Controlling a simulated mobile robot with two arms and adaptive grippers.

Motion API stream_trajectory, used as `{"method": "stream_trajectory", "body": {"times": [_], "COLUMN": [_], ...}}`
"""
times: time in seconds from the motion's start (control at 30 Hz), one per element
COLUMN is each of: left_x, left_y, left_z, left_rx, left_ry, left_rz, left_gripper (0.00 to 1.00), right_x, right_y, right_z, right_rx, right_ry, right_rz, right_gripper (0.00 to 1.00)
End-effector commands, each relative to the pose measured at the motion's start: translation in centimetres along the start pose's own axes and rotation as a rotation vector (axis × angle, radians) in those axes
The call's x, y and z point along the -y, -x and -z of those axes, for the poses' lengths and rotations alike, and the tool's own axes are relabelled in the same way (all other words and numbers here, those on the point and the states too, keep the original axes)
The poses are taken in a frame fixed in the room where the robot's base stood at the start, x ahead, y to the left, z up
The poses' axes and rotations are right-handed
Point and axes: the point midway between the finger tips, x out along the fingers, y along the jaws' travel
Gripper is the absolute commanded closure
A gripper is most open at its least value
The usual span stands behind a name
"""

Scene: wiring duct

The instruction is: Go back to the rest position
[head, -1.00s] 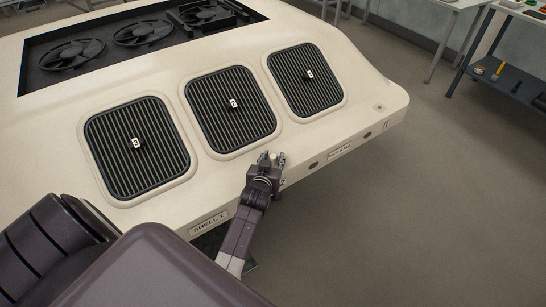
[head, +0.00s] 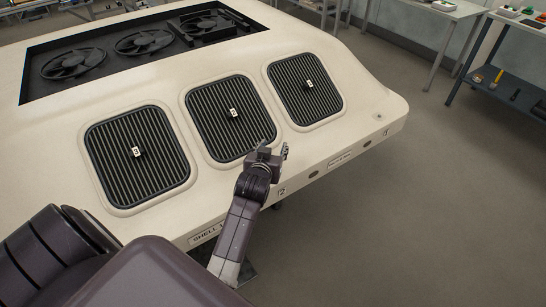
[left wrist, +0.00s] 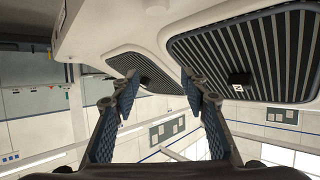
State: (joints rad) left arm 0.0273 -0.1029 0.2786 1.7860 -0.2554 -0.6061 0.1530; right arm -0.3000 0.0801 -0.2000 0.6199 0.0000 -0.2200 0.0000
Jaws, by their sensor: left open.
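My left gripper (head: 272,151) is open and empty in the head view. It is over the front edge of the cream shell (head: 240,62), just in front of the middle dark ribbed grille. In the left wrist view its two blue-padded fingers (left wrist: 165,108) stand wide apart with nothing between them. My right gripper is not in view.
Three ribbed grilles sit in the shell: left (head: 128,182), middle (head: 218,138) and right (head: 318,100), each with a small numbered tag. Fans (head: 144,42) lie in a dark recess behind. A blue-grey shelf cart (head: 508,88) stands at far right. The floor (head: 420,210) is clear.

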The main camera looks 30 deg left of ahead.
Motion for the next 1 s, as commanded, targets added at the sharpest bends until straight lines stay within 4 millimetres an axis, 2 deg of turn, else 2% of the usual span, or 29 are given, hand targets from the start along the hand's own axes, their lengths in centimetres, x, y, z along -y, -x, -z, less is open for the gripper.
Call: {"method": "stream_trajectory", "body": {"times": [0.2, 0.73, 0.87, 0.97, 1.0], "left_x": [0.0, 0.0, -0.3, -1.0, -1.4], "left_y": [0.4, 0.6, 2.8, 6.8, 9.0], "left_z": [0.9, 0.6, -2.0, -6.1, -8.0], "left_rx": [0.000, 0.009, 0.090, 0.222, 0.287], "left_ry": [0.000, -0.006, -0.051, -0.123, -0.157], "left_rz": [-0.001, -0.003, -0.024, -0.066, -0.092], "left_gripper": [0.59, 0.59, 0.59, 0.59, 0.59], "right_x": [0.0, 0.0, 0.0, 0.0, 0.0], "right_y": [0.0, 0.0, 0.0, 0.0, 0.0], "right_z": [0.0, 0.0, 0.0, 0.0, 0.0], "right_rx": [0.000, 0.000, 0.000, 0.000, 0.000], "right_ry": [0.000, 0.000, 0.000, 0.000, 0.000], "right_rz": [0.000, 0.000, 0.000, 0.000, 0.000], "right_gripper": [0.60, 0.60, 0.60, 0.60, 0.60]}}
